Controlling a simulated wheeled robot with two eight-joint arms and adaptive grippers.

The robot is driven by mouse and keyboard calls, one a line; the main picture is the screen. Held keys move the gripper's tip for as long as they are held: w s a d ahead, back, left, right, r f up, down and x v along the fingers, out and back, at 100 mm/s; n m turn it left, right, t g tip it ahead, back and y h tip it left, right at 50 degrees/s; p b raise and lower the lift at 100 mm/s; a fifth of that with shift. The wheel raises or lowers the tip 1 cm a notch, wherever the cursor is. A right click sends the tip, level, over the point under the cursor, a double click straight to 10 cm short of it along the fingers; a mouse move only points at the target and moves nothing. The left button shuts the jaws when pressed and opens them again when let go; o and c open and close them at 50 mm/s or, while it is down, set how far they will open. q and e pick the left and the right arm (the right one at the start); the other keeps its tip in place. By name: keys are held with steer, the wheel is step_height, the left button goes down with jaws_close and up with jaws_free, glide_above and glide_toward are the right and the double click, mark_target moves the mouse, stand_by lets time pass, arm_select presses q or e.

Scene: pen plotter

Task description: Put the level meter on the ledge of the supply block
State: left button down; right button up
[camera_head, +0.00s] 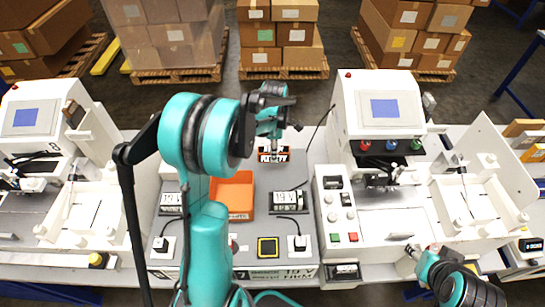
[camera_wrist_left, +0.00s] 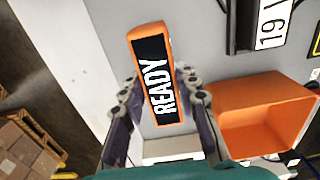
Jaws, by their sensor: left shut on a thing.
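The level meter is an orange-framed device with a black face reading READY; in the left wrist view the level meter (camera_wrist_left: 158,75) sits upright between my fingers. My left gripper (camera_wrist_left: 165,100) is shut on it, one finger on each side. In the head view the level meter (camera_head: 273,155) shows just below my left gripper (camera_head: 272,130), over the back of the supply block. The supply block (camera_head: 240,245) is the grey unit in the middle with 19 V labels. The ledge is not clearly visible.
An orange bin (camera_head: 234,195) sits on the block, close to the right of my gripper in the wrist view. Black 19 V modules (camera_head: 289,202) with cables stand nearby. White plotter machines (camera_head: 385,115) stand on both sides. Boxes on pallets (camera_head: 280,35) are behind.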

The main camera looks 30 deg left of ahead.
arm_select(q)
steer(key=shift+w+a+f, duration=0.55)
steer(key=shift+w+a, duration=0.05)
steer(key=shift+w, duration=0.05)
steer(key=shift+f+b, duration=0.5)
steer(key=shift+f, duration=1.5)
steer(key=shift+f, duration=0.2)
steer(key=c, duration=1.1)
jaws_free()
steer(key=shift+c, duration=0.2)
steer(key=shift+r, duration=0.15)
